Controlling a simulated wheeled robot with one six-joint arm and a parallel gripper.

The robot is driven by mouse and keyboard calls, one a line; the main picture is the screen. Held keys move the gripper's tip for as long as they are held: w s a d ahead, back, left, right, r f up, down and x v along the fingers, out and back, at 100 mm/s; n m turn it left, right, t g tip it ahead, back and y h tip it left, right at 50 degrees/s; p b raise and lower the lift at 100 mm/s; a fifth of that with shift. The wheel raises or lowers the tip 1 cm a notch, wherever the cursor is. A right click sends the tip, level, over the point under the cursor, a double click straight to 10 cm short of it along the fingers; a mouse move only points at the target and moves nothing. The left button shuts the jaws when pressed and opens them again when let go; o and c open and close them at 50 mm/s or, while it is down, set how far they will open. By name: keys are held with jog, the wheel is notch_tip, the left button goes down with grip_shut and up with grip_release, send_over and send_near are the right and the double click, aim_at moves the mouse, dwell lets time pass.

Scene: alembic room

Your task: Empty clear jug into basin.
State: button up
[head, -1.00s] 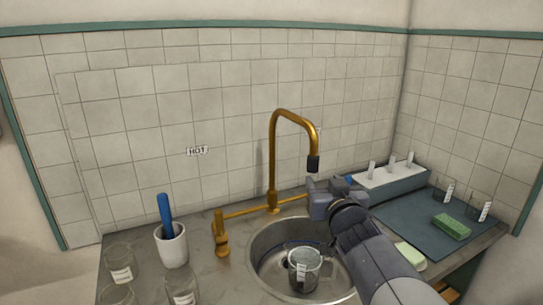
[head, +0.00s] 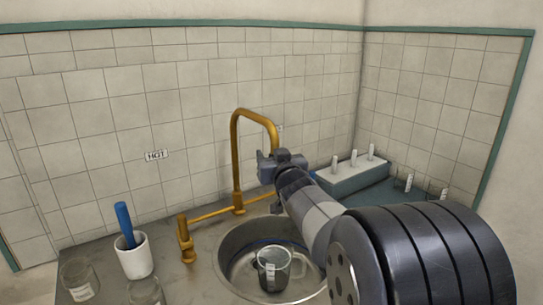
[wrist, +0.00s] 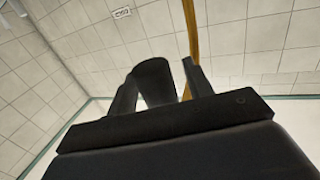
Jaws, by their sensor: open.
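My gripper (head: 266,164) is above the basin, well above the jug, beside the hanging end of the brass tap (head: 237,150). In the wrist view my gripper (wrist: 160,82) has its fingers apart, with a dark cylinder (wrist: 154,78), seemingly the tap nozzle, showing between them. I cannot tell whether the fingers touch it. The jug is not in the wrist view.
A white cup (head: 135,258) with a blue-handled tool and glass jars (head: 80,280) stand on the left counter. A brass valve (head: 186,240) is left of the basin. A grey rack (head: 350,178) with white pegs stands at the right, partly behind my arm.

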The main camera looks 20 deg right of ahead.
jog(key=shift+w, duration=0.1)
jog(key=shift+c, duration=0.2)
grip_shut()
dwell(0.4)
